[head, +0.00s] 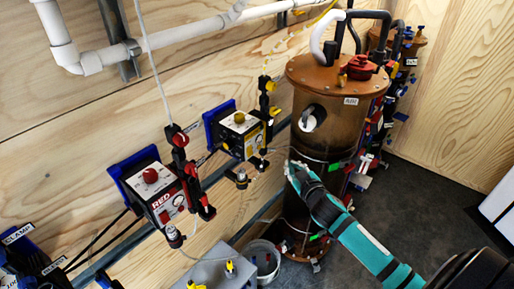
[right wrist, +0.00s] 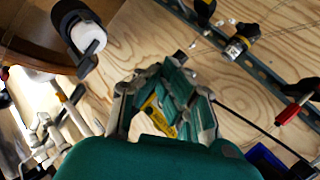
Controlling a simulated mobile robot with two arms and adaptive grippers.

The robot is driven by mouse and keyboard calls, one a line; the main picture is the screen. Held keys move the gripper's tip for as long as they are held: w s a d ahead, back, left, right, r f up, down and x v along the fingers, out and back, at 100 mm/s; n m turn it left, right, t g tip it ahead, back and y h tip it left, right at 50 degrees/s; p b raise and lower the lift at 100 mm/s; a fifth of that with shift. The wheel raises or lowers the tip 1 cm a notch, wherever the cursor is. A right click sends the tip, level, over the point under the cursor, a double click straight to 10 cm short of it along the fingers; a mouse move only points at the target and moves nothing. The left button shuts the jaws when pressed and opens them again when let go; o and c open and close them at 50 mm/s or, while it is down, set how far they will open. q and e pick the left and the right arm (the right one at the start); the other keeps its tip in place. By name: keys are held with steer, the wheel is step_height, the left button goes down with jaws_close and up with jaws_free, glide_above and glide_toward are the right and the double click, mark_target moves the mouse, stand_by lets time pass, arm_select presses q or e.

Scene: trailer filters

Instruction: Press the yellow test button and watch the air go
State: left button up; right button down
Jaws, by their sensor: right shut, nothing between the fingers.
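A yellow-and-black box (head: 238,142) is mounted on the plywood wall in a blue bracket. A round yellow button (head: 239,118) shows on its top; I cannot read a test label. My right gripper (head: 296,172) is shut and empty, in front of the brown cylinder, to the right of and below the yellow box, apart from the button. In the right wrist view the right gripper's fingers (right wrist: 170,85) are curled together, with a yellow patch showing between them that I cannot identify. My left gripper is not in view.
A tall brown cylinder (head: 312,85) with a copper lid stands close to my right gripper. A grey bin (head: 263,258) and a grey case (head: 215,268) are below. White pipes run above.

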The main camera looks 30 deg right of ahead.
steer(key=b, duration=0.2)
glide_toward(263, 148)
steer(key=w+d+f, duration=0.1)
steer(key=w+d, duration=0.1)
steer(key=w, duration=0.1)
steer(key=shift+w+a+f, duration=0.15)
steer(key=shift+w+a, duration=0.05)
steer(key=shift+w, duration=0.2)
steer(key=shift+w, duration=0.15)
stand_by(1.2)
steer(key=shift+w+a, duration=0.2)
steer(key=shift+w, duration=0.05)
steer(key=shift+w+a, duration=0.1)
steer(key=shift+w, duration=0.25)
stand_by(0.7)
steer(key=shift+s, duration=0.1)
steer(key=shift+s+d+p, duration=0.3)
steer(key=shift+s, duration=0.4)
